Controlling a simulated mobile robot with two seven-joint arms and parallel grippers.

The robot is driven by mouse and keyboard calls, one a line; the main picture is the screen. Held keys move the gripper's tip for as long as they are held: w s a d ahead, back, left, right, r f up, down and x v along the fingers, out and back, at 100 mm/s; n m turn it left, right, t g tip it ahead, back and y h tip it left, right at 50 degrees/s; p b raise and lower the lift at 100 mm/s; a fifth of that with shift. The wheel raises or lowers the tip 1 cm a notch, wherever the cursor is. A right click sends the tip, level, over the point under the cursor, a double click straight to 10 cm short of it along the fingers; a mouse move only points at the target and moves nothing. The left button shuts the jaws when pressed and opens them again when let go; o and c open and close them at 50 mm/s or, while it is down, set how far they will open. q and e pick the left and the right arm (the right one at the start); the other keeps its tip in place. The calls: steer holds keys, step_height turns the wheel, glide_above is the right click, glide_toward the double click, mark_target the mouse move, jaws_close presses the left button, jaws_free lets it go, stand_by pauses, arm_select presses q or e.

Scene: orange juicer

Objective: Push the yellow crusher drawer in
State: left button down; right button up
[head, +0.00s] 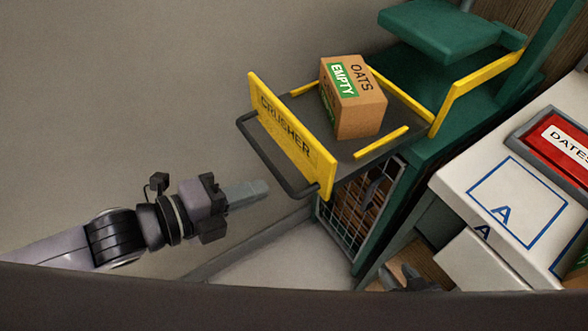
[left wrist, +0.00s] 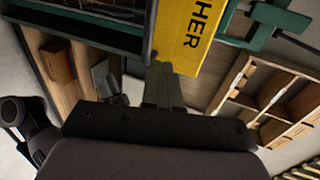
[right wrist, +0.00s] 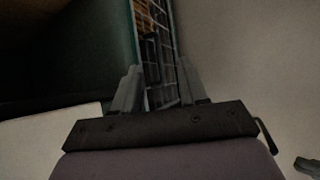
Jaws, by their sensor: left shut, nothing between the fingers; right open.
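The yellow crusher drawer (head: 290,135) is pulled out of the green crusher machine (head: 400,165), with a dark handle bar (head: 268,165) across its front. A cardboard box (head: 355,98) marked "EMPTY" and "OATS" sits on the drawer's tray. My left gripper (head: 250,192) is shut and empty, in front of and below the handle, apart from it in the head view. In the left wrist view the yellow front panel (left wrist: 190,35) is just beyond the shut fingers. My right gripper (right wrist: 158,90) is open, in front of a wire cage (right wrist: 155,45); in the head view it shows only at the bottom edge.
A wire cage (head: 350,215) with brown contents is under the drawer. A white table (head: 455,185) with a blue "A" square and a red "DATES" tray (head: 555,145) stands at the right. Wooden shelves (left wrist: 265,95) show in the left wrist view. The floor at left is clear.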

mark_target(393, 127)
arm_select(q)
steer(key=x, duration=0.7)
steer(key=shift+r+p, duration=0.35)
steer(key=shift+r, duration=0.05)
steer(key=shift+w+d, duration=0.45)
steer(key=shift+d, duration=0.15)
arm_select(e)
steer(key=shift+r, duration=0.45)
steer(key=shift+w, duration=0.1)
